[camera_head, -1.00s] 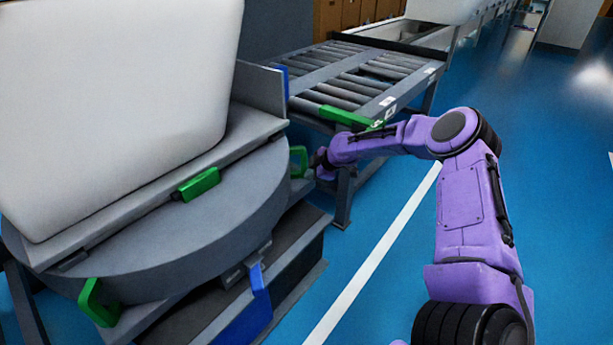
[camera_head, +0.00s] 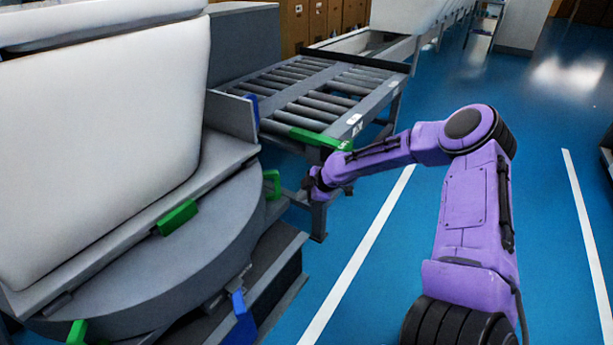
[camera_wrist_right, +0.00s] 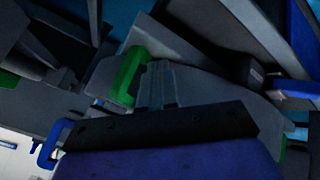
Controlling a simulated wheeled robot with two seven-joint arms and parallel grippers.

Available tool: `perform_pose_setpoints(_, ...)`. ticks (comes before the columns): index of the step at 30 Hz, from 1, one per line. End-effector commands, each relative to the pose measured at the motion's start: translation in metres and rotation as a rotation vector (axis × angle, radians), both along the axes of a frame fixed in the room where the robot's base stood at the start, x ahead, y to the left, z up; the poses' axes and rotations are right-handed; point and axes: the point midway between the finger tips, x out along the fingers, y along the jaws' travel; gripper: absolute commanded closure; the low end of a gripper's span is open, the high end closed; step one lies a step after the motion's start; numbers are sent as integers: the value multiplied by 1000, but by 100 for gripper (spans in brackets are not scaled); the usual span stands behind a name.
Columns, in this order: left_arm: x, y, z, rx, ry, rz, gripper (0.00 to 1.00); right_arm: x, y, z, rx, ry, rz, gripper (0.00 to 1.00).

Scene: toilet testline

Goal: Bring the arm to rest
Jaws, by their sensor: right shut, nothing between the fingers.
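My right arm (camera_head: 475,205) is purple with black joints. It comes up from the bottom right and bends left toward the turntable. My right gripper (camera_head: 305,186) is small in the head view, beside the green handle (camera_head: 272,185) on the turntable's right edge, with a gap between them. In the right wrist view my gripper (camera_wrist_right: 156,84) has its fingers together, with nothing seen between them. A green handle (camera_wrist_right: 128,76) shows just left of the fingers there. My left gripper is not in view.
A grey round turntable (camera_head: 180,255) with a large white piece (camera_head: 100,150) fills the left. A roller conveyor (camera_head: 320,95) stands behind my right gripper. A blue part (camera_head: 243,318) sits low on the turntable's base. Blue floor (camera_head: 540,200) is open to the right.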

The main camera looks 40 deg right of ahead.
Motion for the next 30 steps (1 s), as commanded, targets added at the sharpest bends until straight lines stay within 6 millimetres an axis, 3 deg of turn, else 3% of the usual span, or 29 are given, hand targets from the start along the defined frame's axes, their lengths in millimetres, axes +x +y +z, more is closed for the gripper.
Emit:
perform_pose_setpoints(2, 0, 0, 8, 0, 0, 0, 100, -5, -2, 10, 2, -1, 0, 100)
perform_pose_setpoints(14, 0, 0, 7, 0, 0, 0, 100, -8, -1, 9, 18, 4, -20, 100)
perform_pose_setpoints(16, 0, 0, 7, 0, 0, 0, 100, -1, -5, 14, 84, -23, -132, 100)
perform_pose_setpoints(18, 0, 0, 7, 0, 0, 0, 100, 9, -2, 21, 249, -83, -355, 100)
perform_pose_setpoints(20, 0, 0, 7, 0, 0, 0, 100, 17, 13, 31, 435, -138, -566, 100)
perform_pose_setpoints(22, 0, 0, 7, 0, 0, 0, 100, 15, 39, 25, 622, -159, -796, 100)
perform_pose_setpoints(26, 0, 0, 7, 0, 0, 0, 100, -30, 93, -26, 833, -134, -1190, 100)
perform_pose_setpoints(30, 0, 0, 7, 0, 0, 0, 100, -108, 130, -83, 850, -106, -1462, 100)
